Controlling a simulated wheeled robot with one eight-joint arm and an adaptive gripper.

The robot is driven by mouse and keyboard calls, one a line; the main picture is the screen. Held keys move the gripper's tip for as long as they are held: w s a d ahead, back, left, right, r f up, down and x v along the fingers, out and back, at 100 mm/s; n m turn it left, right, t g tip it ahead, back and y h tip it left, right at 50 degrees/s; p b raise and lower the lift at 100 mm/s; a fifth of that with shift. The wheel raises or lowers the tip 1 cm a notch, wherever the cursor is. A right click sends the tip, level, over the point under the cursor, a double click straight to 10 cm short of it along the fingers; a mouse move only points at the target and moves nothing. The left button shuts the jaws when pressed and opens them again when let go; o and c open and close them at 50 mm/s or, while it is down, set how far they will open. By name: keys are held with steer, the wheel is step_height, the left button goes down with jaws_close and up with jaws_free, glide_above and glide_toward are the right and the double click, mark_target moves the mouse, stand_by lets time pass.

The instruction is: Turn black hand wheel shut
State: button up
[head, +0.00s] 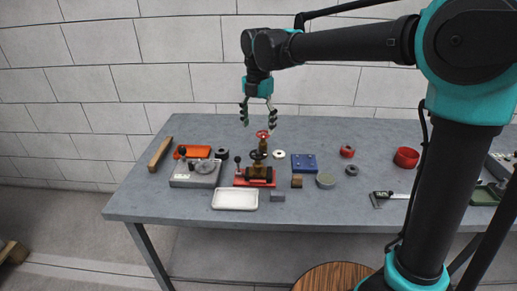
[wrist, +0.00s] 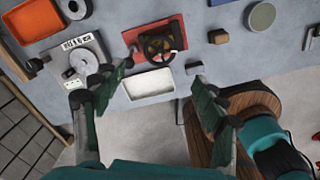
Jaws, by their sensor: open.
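The black hand wheel (head: 257,155) sits on the brass valve of a small pump set with a red base (head: 246,182), in the middle of the table. A red hand wheel (head: 262,134) sits higher on the same set. In the wrist view the black wheel (wrist: 158,46) shows its round rim and spokes, over the red base. My gripper (head: 258,122) hangs above the set with its fingers pointing down, apart and empty. In the wrist view my gripper (wrist: 162,76) has its fingers spread on either side below the wheel, not visibly touching it.
A grey device with a dial (head: 196,174) stands left of the set. A white tray (head: 235,199) lies in front. A blue block (head: 304,163), a green round tin (head: 326,181) and a small brown block (head: 297,181) lie to the right.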

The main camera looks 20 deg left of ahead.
mark_target(258, 150)
step_height(258, 150, down, 10)
steer(key=shift+r, duration=0.1)
stand_by(0.4)
steer(key=c, duration=1.2)
